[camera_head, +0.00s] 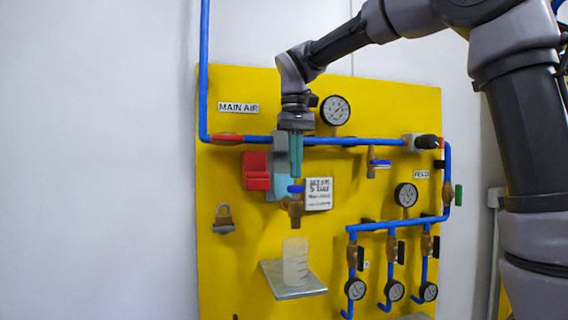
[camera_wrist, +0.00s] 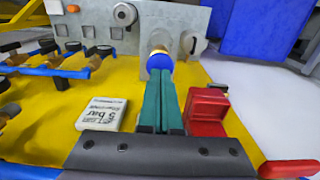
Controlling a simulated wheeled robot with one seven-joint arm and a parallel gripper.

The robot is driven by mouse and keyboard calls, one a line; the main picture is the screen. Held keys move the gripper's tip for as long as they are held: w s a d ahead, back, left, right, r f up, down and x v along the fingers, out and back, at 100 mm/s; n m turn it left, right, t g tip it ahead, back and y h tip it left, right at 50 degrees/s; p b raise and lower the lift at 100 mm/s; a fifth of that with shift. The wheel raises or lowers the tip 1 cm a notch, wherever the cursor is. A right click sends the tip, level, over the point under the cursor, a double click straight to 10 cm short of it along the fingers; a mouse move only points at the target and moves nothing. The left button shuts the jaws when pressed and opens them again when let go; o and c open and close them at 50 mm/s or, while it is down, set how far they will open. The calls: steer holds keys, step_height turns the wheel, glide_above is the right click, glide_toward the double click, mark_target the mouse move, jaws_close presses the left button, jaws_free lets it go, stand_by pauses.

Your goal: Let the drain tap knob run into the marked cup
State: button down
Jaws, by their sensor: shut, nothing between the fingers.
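The drain tap (camera_head: 293,208) is a brass body with a blue knob (camera_head: 295,189), under the pale blue bowl of the air unit on the yellow board. In the wrist view the blue knob (camera_wrist: 160,63) shows just past my fingertips. My gripper (camera_head: 295,174) points down with its teal fingers shut and empty, just above the knob; I cannot tell whether they touch it. The translucent cup (camera_head: 295,263) stands upright on the shelf below the tap, apart from it. Its marks are too faint to read, and I see no flow.
A white "5 bar" label (camera_head: 318,193) is right of the tap, and a red block (camera_head: 257,171) is at left. The blue main pipe (camera_head: 350,141) runs behind my gripper. The grey shelf (camera_head: 302,291) juts out below. Gauges and valves fill the lower right.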

stand_by(0.6)
steer(key=shift+f, duration=1.4)
stand_by(6.0)
